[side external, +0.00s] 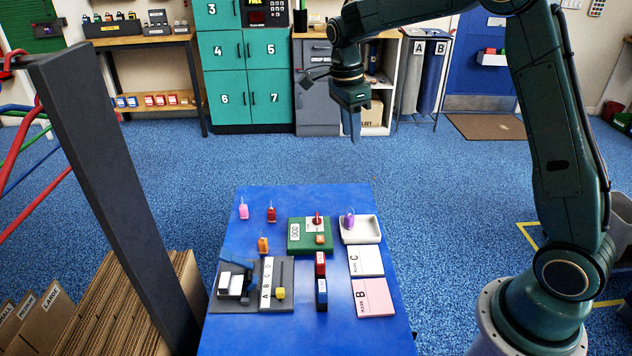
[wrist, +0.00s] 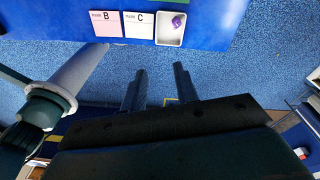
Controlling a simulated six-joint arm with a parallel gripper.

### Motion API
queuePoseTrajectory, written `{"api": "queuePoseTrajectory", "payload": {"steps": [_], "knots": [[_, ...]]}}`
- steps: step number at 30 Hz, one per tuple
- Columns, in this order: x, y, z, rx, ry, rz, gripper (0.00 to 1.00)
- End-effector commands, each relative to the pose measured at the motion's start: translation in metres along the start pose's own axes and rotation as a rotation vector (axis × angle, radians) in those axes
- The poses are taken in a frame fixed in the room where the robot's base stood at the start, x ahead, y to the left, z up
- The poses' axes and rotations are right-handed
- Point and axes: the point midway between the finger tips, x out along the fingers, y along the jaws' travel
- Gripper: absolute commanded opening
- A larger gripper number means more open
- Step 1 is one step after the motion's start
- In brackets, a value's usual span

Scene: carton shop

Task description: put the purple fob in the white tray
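The purple fob (side external: 349,220) is in the white tray (side external: 366,229), toward its left side in the side view. In the wrist view the fob (wrist: 178,22) lies inside the tray (wrist: 167,36), near its right wall. My gripper (side external: 355,137) is high above and beyond the far edge of the blue table, well apart from the fob and tray. In the wrist view the two fingers of my gripper (wrist: 161,69) are spread with nothing between them.
A dark post (side external: 105,190) stands left.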

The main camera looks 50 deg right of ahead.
Motion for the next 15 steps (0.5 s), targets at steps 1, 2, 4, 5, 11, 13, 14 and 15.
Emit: {"api": "queuePoseTrajectory", "payload": {"steps": [1, 2, 4, 5, 11, 13, 14, 15], "knots": [[-0.011, 0.010, -0.002, -0.065, -0.008, -0.022, 0.30], [-0.017, 0.016, -0.003, -0.108, -0.012, -0.033, 0.30], [-0.028, 0.029, -0.005, -0.205, -0.019, -0.061, 0.30], [-0.033, 0.035, -0.006, -0.247, -0.021, -0.073, 0.30], [-0.059, 0.075, -0.015, -0.524, -0.027, -0.156, 0.30], [-0.066, 0.090, -0.018, -0.622, -0.025, -0.187, 0.30], [-0.069, 0.097, -0.019, -0.663, -0.023, -0.200, 0.30], [-0.072, 0.105, -0.021, -0.718, -0.020, -0.217, 0.30]]}}
